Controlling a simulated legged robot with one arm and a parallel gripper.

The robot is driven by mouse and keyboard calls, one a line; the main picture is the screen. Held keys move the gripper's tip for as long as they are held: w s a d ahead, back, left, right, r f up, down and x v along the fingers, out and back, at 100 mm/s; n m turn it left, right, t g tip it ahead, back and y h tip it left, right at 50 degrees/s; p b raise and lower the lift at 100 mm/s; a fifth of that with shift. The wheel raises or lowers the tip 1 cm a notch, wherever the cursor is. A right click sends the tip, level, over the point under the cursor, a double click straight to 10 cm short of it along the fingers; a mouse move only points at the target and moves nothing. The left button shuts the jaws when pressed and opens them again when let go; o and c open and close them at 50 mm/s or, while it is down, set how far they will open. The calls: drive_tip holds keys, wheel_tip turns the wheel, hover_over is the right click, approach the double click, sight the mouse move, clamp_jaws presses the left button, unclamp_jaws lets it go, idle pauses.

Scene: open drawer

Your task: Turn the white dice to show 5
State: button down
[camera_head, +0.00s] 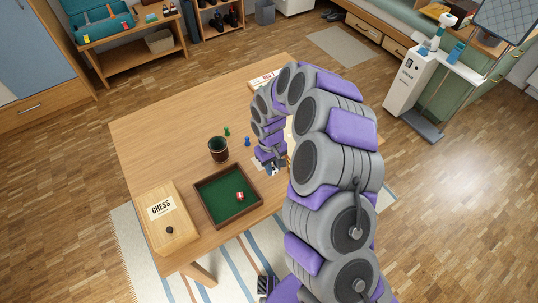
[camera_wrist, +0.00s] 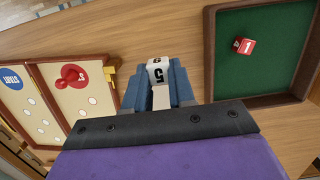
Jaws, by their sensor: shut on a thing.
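The white dice (camera_wrist: 158,71) is between the blue fingers of my gripper (camera_wrist: 158,88) in the wrist view. The gripper is shut on it. The face turned towards the wrist camera shows a 5, and the narrow face beyond it carries another number that I cannot read surely. In the head view my gripper (camera_head: 271,167) is low over the table, to the right of the green tray. The dice cannot be made out clearly there. Whether the dice touches the table cannot be told.
The tray (camera_head: 215,190) holds a red dice (camera_head: 240,196) showing 1 in the wrist view (camera_wrist: 245,46). A chess box (camera_head: 172,228), dark cup (camera_head: 218,149), green pawn (camera_head: 227,131) and blue pawn (camera_head: 247,141) stand nearby. A game board (camera_wrist: 75,95) lies left in the wrist view.

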drive_tip(key=shift+a+f+b, duration=0.2)
drive_tip(key=shift+f+b, duration=0.15)
drive_tip(key=shift+f, duration=0.6)
drive_tip(key=shift+a+f+b, duration=0.15)
drive_tip(key=shift+f+b, duration=0.2)
drive_tip(key=shift+f, duration=0.6)
drive_tip(key=shift+d+f+b, duration=0.15)
drive_tip(key=shift+f+b, duration=0.05)
drive_tip(key=shift+f, duration=0.5)
drive_tip(key=shift+d+f+b, duration=0.1)
drive_tip(key=shift+f+b, duration=0.05)
drive_tip(key=shift+f, duration=0.5)
drive_tip(key=shift+a+f, duration=0.1)
drive_tip(key=shift+f, duration=0.4)
drive_tip(key=c, duration=0.9)
unclamp_jaws()
drive_tip(key=shift+o, duration=0.2)
drive_tip(key=shift+w+r, duration=0.1)
drive_tip(key=shift+r, duration=0.05)
wheel_tip(320, 180, up, 17)
drive_tip(key=w+a+p, duration=0.1)
drive_tip(key=w+p, duration=0.1)
drive_tip(key=p, duration=0.1)
drive_tip(key=shift+a+p, duration=0.25)
drive_tip(key=shift+p, duration=0.1)
drive_tip(key=shift+w, duration=0.1)
